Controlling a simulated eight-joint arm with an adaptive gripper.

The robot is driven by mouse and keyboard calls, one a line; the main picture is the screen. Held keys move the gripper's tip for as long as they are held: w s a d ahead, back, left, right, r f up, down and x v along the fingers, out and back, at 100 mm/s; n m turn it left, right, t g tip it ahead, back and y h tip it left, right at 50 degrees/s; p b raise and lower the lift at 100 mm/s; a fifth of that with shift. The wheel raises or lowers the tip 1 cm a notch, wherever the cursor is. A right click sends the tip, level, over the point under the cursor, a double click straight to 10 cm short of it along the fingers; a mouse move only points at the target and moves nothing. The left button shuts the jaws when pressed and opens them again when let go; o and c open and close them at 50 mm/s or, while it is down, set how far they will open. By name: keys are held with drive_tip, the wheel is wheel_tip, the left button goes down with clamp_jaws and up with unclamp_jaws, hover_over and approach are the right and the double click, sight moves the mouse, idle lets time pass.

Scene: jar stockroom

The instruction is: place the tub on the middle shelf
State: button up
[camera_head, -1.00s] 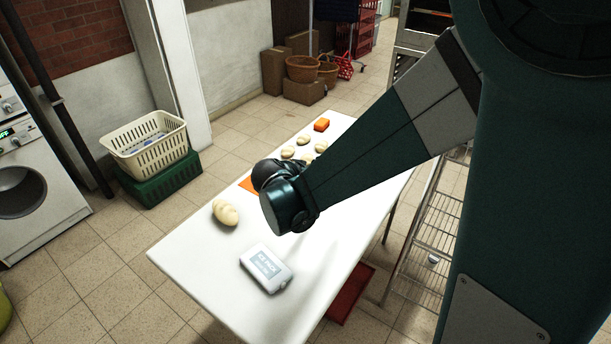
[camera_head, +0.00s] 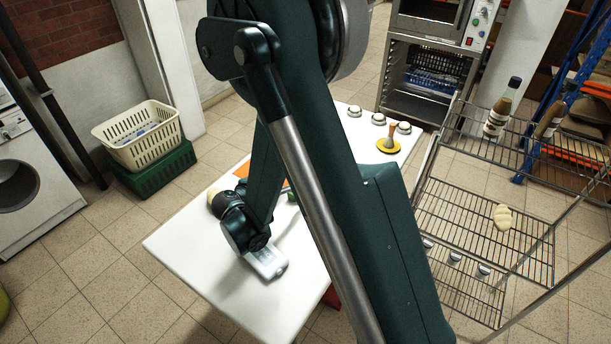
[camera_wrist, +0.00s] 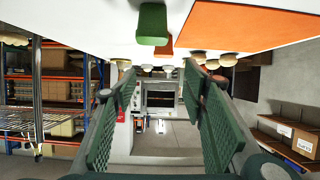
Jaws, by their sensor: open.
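No thing is clearly marked as the tub. A small green block-like item (camera_wrist: 153,22), which may be the tub, stands on the white table (camera_wrist: 75,20) in the wrist view. In the head view a sliver of green (camera_head: 291,197) shows beside my arm; the rest is hidden. My gripper (camera_wrist: 160,98) is open and empty, its two ridged fingers wide apart, with the green item beyond the tips. The wire rack's middle shelf (camera_head: 450,207) is at right and carries a pale loaf (camera_head: 502,217).
An orange mat (camera_wrist: 240,25) is next to the green item. Jars and a yellow dish (camera_head: 388,146) stand at the table's far end. Bottles (camera_head: 502,110) stand on the rack's top shelf; small jars (camera_head: 455,257) are lower.

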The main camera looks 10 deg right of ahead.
drive_tip(key=shift+a+f, duration=0.35)
drive_tip(key=shift+f, duration=0.05)
drive_tip(key=shift+w+d, duration=0.1)
drive_tip(key=shift+b+x, duration=0.85)
drive_tip(key=shift+x, duration=2.5)
drive_tip(key=shift+b+x, duration=0.95)
drive_tip(key=shift+x, duration=1.6)
drive_tip(key=shift+w, duration=0.1)
drive_tip(key=c, duration=1.1)
